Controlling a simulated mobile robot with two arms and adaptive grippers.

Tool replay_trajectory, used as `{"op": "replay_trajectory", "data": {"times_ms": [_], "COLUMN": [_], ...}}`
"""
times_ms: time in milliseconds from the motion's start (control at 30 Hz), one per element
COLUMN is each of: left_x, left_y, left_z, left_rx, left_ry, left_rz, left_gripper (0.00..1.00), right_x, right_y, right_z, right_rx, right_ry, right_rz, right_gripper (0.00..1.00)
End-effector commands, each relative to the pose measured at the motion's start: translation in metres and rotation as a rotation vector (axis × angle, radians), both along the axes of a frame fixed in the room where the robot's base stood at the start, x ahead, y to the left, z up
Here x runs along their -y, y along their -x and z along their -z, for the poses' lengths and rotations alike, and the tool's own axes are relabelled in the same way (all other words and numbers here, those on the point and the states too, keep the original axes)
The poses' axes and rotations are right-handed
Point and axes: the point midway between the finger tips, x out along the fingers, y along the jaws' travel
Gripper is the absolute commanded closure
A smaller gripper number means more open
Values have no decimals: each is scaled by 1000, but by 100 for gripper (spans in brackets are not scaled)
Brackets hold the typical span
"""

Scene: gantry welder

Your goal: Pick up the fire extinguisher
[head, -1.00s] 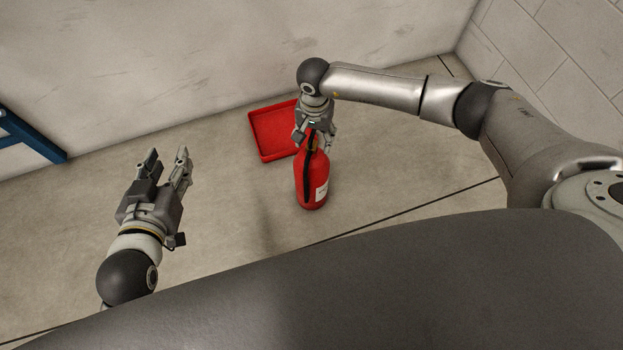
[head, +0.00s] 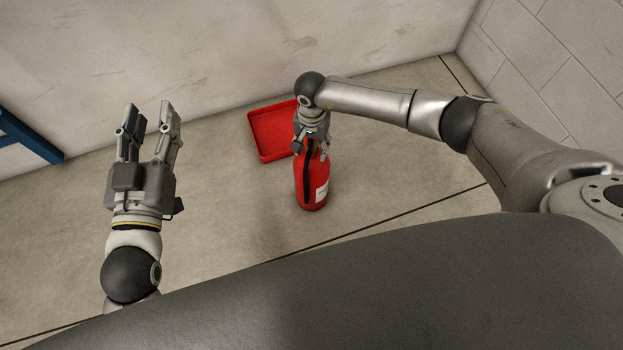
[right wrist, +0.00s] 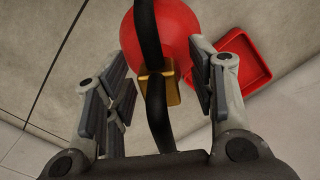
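The red fire extinguisher (head: 311,187) stands upright on the floor in the head view, with a black hose down its side and a white label. My right gripper (head: 311,146) is over its top and hides the valve and handle. In the right wrist view the extinguisher's red body (right wrist: 175,35), black hose and brass fitting (right wrist: 158,86) show between the fingers of my right gripper (right wrist: 160,95). These fingers are open, with gaps on both sides of the fitting. My left gripper (head: 148,115) is open and empty, raised at the left, away from the extinguisher.
A shallow red tray (head: 262,152) lies on the floor just behind and left of the extinguisher, near the wall (head: 240,50). A blue metal frame (head: 30,140) stands at the far left. The floor right of the extinguisher is clear.

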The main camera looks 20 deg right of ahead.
Motion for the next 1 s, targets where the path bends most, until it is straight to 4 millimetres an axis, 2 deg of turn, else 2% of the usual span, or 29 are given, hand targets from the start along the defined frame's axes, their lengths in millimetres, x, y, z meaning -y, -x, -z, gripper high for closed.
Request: {"op": "replay_trajectory", "data": {"times_ms": [33, 300, 367, 1000], "left_x": [0, 0, 0, 0], "left_y": [0, 0, 0, 0], "left_z": [0, 0, 0, -1], "left_rx": [0, 0, 0, -5], "left_ry": [0, 0, 0, -1], "left_rz": [0, 0, 0, 0], "left_gripper": [60, 60, 60, 60], "right_x": [0, 0, 0, -2], "right_y": [0, 0, 0, -6], "right_z": [0, 0, 0, -8], "right_rx": [0, 0, 0, 13], "right_ry": [0, 0, 0, -7], "right_rz": [0, 0, 0, 0], "right_gripper": [60, 94, 100, 100]}}
